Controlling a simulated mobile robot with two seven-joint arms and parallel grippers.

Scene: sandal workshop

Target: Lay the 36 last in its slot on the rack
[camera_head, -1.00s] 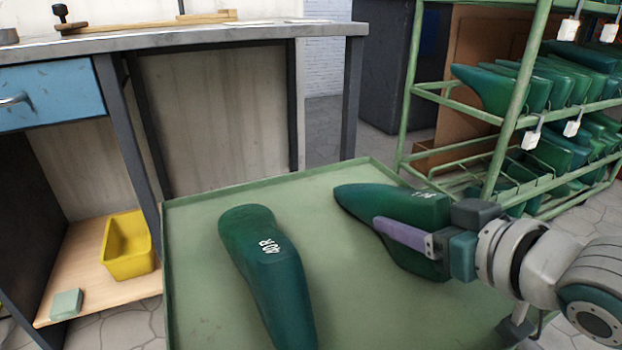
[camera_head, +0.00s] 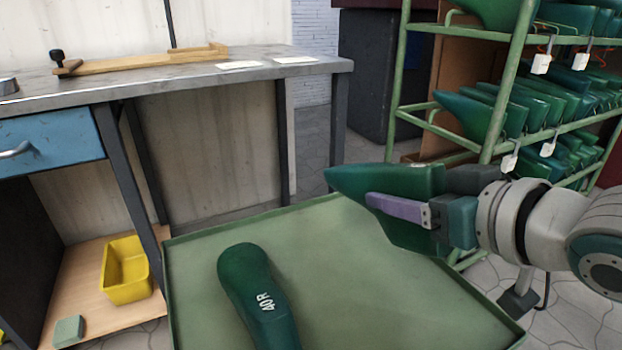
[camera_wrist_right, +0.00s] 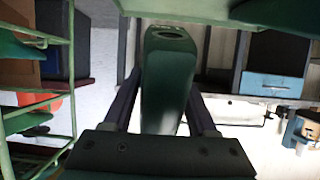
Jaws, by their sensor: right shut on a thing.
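My right gripper (camera_head: 402,208) is shut on a dark green last (camera_head: 360,180) and holds it above the tray, toe pointing left. The number on the held last does not show now. In the right wrist view the same last (camera_wrist_right: 165,75) sits between the two fingers. The green rack (camera_head: 505,85) stands at the right, with rows of green lasts on its shelves and white tags hanging from its rails. Another green last (camera_head: 258,295), marked 40R, lies on the tray. My left gripper is not in view.
The green tray (camera_head: 345,300) has a low rim and free room where only the 40R last lies. A metal-topped workbench (camera_head: 190,75) with a blue drawer (camera_head: 60,145) stands at the left. A yellow bin (camera_head: 125,270) is on its lower shelf.

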